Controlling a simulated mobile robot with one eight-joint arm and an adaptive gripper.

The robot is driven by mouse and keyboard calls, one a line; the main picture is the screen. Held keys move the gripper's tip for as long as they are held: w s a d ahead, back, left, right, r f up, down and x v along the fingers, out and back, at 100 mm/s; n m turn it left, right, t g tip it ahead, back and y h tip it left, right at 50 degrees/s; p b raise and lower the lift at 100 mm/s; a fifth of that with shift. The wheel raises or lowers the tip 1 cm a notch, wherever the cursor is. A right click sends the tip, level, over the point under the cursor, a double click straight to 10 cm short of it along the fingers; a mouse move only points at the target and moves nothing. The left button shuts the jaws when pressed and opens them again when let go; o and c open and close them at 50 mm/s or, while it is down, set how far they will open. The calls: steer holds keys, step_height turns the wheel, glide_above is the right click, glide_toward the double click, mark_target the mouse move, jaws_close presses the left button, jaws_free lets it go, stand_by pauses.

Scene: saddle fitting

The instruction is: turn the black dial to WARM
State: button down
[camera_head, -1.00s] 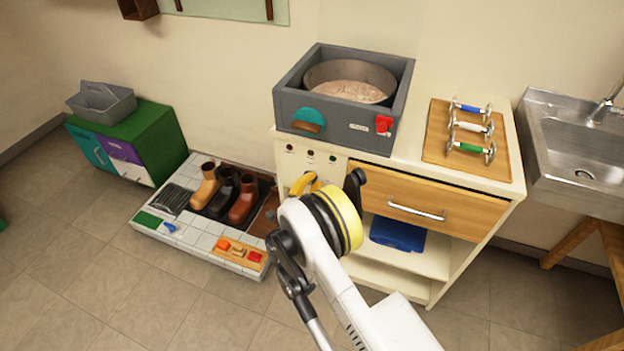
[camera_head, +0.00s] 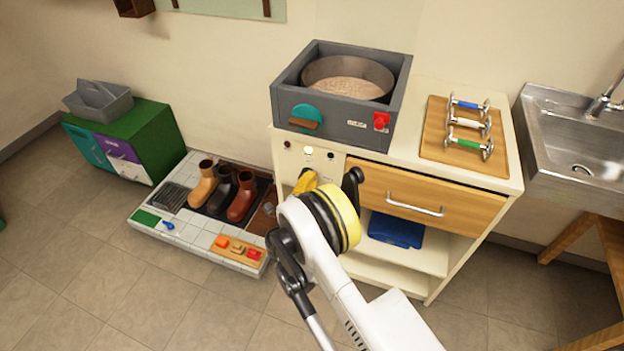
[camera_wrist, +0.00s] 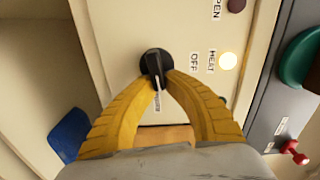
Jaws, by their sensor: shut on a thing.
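The black dial (camera_wrist: 153,62) sits on the cream control panel (camera_wrist: 125,25) and shows between my fingertips in the wrist view. My gripper (camera_wrist: 157,73) is shut on it, with one yellow finger on each side. The dial's white pointer line points down in that view, towards a small label (camera_wrist: 157,102) too blurred to read surely. The OFF label (camera_wrist: 194,62) is to the dial's right. The lamp by HEAT (camera_wrist: 228,60) is lit; it also glows in the head view (camera_head: 308,150). In the head view my gripper (camera_head: 304,177) hides most of the dial.
A grey box (camera_head: 345,125) with a round pan stands on the counter above the panel. A wooden drawer (camera_head: 420,190) with a metal handle is right of the panel. A blue object (camera_head: 396,230) lies on the shelf below. Boots stand on a tiled platform (camera_head: 195,225) at left.

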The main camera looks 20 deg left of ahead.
mark_target(315, 150)
steer(key=c, duration=1.4)
jaws_free()
step_height(315, 150, up, 10)
